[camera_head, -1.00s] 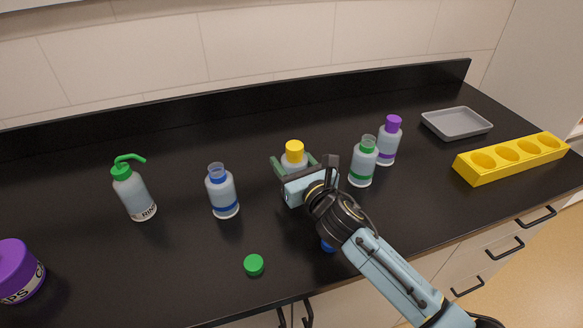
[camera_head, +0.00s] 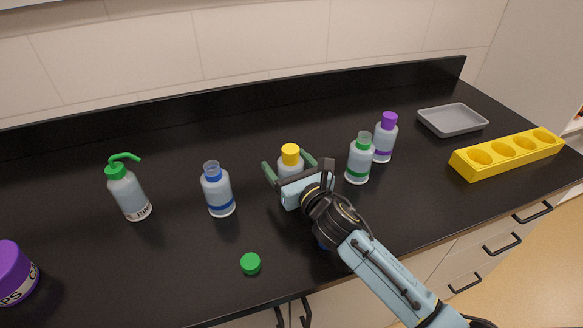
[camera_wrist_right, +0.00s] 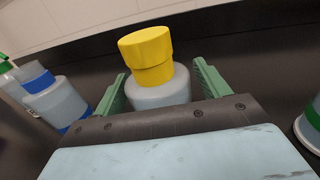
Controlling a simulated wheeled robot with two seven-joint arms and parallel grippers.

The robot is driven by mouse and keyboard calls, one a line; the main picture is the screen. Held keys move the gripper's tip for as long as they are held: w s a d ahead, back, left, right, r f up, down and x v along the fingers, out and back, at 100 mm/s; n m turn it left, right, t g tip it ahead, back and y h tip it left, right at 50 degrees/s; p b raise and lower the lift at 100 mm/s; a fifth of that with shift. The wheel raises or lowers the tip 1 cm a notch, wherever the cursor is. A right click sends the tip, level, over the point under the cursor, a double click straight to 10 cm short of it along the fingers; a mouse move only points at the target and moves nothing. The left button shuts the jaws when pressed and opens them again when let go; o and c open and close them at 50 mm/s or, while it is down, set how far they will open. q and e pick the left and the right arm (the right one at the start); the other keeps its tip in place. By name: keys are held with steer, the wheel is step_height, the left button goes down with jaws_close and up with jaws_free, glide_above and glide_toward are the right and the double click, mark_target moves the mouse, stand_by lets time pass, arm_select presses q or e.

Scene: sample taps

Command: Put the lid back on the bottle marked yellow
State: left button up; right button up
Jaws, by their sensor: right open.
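The bottle marked yellow (camera_head: 290,170) stands upright on the black counter, with its yellow lid (camera_head: 291,154) sitting on its top. In the right wrist view the yellow lid (camera_wrist_right: 147,55) covers the mouth of the grey bottle (camera_wrist_right: 160,94) and looks fairly straight. My right gripper (camera_head: 290,166) is open, with its green fingers on either side of the bottle and gaps showing between them and it. In the right wrist view the gripper (camera_wrist_right: 160,85) holds nothing. The bottle's lower part is hidden behind the gripper. My left gripper is not seen.
A blue-banded open bottle (camera_head: 217,190) stands left, a green-banded open bottle (camera_head: 359,160) and a purple-capped bottle (camera_head: 385,138) right. A green lid (camera_head: 250,263) lies in front; a blue thing is partly behind my arm. A wash bottle (camera_head: 127,190), purple-lidded jar (camera_head: 12,271), yellow rack (camera_head: 508,155) and grey tray (camera_head: 453,120) stand farther out.

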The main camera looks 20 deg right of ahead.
steer(key=shift+s+r, duration=0.15)
steer(key=shift+s, duration=0.05)
steer(key=v, duration=1.1)
steer(key=shift+s+d, duration=0.1)
steer(key=shift+s, duration=0.2)
